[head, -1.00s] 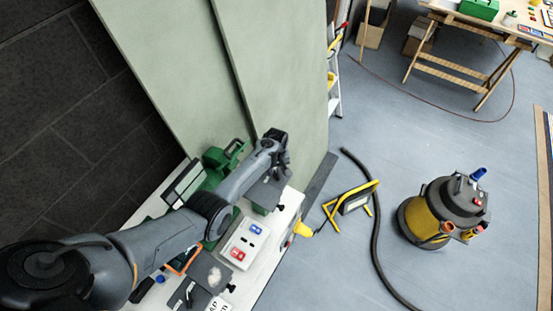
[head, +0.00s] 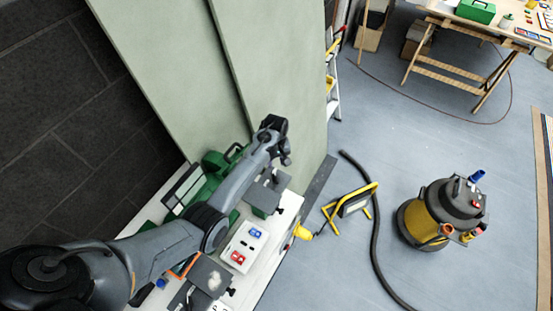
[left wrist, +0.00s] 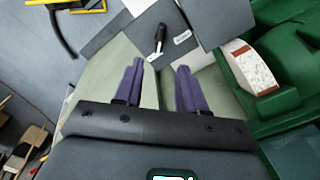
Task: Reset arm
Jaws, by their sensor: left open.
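My left arm comes in from the left in the head view, over the white worktop. My left gripper (head: 284,150) is at the arm's far end, near the pale green panels (head: 165,75), and its fingers are too small to make out there. In the left wrist view my left gripper (left wrist: 156,90) shows two purple fingers standing apart with nothing between them. My right gripper is not in view.
On the worktop (head: 283,228) lies a white tray (head: 243,246) with blue and red pieces. A yellow work lamp (head: 350,203), a hose (head: 376,240) and a yellow and grey vacuum (head: 440,213) stand on the floor to the right. A wooden table (head: 480,45) is at the back right.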

